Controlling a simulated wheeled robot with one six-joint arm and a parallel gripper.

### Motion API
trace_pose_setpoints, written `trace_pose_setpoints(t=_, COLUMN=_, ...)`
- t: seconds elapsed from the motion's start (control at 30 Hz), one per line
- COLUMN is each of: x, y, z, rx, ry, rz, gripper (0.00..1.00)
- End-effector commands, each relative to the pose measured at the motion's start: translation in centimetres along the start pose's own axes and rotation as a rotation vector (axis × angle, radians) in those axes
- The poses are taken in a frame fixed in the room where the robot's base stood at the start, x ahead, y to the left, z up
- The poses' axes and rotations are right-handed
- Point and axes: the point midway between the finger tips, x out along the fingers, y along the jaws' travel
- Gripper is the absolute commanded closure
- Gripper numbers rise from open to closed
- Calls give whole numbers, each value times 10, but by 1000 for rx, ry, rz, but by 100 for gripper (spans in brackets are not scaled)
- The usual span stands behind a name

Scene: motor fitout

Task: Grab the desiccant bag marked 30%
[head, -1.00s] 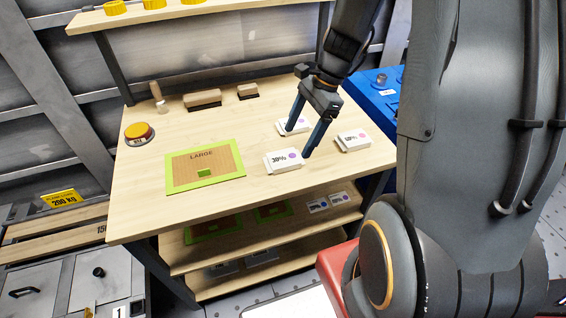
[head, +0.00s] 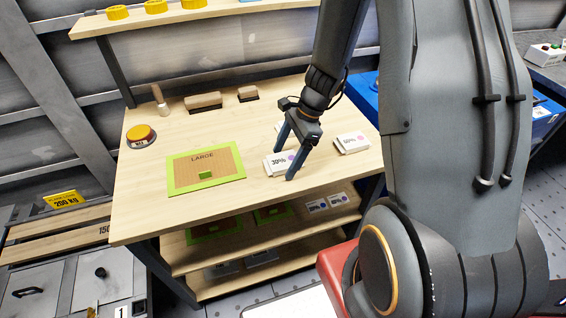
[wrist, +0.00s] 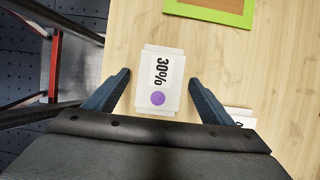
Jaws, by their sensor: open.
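The desiccant bag marked 30% (head: 272,164) is a small white packet with black print and a purple dot. It lies flat on the wooden worktop (head: 140,207). My gripper (head: 284,162) is open and points down over it, hiding part of it in the head view. In the wrist view the 30% bag (wrist: 160,80) lies between and slightly beyond the two blue fingertips (wrist: 160,77), with a gap on each side. I cannot tell how high the fingers are above it.
A second white bag (head: 352,143) lies to the right. Another bag (wrist: 239,116) shows partly beside the right finger in the wrist view. A green-framed LARGE board (head: 207,183) lies left.

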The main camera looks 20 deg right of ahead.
Motion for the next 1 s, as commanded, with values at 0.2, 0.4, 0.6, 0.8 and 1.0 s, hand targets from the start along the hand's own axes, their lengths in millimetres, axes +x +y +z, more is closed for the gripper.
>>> trace_pose_setpoints(t=0.2, x=0, y=0, z=0, rx=0, ry=0, rz=0, gripper=50)
trace_pose_setpoints(t=0.4, x=0, y=0, z=0, rx=0, ry=0, rz=0, gripper=72)
trace_pose_setpoints(t=0.6, x=-2, y=0, z=0, rx=0, ry=0, rz=0, gripper=72)
trace_pose_setpoints(t=0.8, x=-13, y=-1, z=5, rx=-2, ry=-1, rz=-2, gripper=72)
trace_pose_setpoints(t=1.0, x=-41, y=-1, z=17, rx=-2, ry=0, rz=-4, gripper=72)
